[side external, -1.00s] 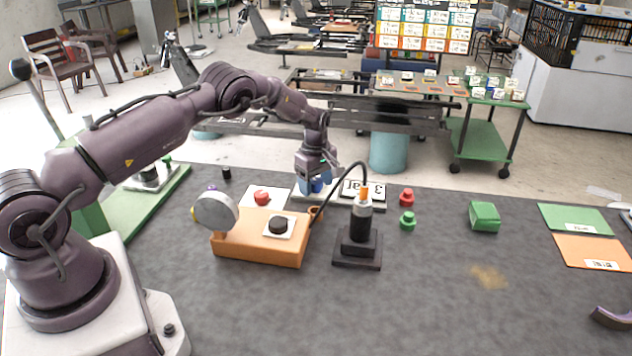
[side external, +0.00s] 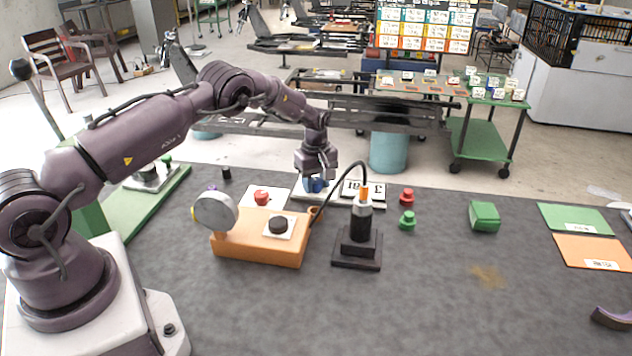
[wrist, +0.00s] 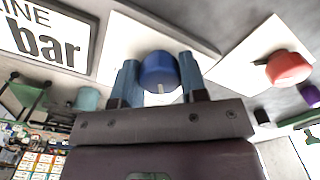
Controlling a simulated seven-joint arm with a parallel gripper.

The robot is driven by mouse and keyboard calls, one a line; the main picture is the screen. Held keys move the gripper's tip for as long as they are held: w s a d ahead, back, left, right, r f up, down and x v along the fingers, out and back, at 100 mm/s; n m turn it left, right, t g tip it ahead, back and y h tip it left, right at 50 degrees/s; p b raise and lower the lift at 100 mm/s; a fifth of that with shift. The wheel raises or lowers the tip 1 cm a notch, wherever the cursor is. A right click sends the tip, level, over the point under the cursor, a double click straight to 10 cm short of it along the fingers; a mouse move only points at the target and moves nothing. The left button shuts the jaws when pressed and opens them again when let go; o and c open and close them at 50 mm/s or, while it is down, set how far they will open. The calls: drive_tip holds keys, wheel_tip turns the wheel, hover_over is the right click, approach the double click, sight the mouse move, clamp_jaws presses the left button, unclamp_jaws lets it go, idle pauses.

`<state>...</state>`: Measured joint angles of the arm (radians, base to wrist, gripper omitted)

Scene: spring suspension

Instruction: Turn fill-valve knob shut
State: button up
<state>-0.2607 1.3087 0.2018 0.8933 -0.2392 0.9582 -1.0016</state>
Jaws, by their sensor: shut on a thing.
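A blue round knob (wrist: 160,70) with a small pale mark on its near edge sits on a white plate (wrist: 122,48) in the wrist view. My gripper (wrist: 158,76) is shut on this knob, with one blue finger on each side of it. In the side external view my gripper (side external: 315,184) points down behind the orange box, and the blue knob (side external: 314,187) is partly hidden between the fingers. I cannot read a valve label on the plate.
The orange box (side external: 255,250) carries a round gauge (side external: 214,212) and a black knob (side external: 278,225). A red knob (side external: 262,197) is on a white plate beside my gripper. A black post (side external: 358,238) with a cable stands right. A "LINE bar" sign (wrist: 50,35) lies near the knob.

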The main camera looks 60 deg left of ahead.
sight(316, 180)
drive_tip(key=m, duration=1)
drive_tip(key=shift+m, duration=0.4)
drive_tip(key=shift+r+m, duration=0.1)
drive_tip(key=shift+m, duration=2)
drive_tip(key=o, duration=0.9)
wheel_tip(316, 180, up, 13)
drive_tip(key=shift+f, duration=0.1)
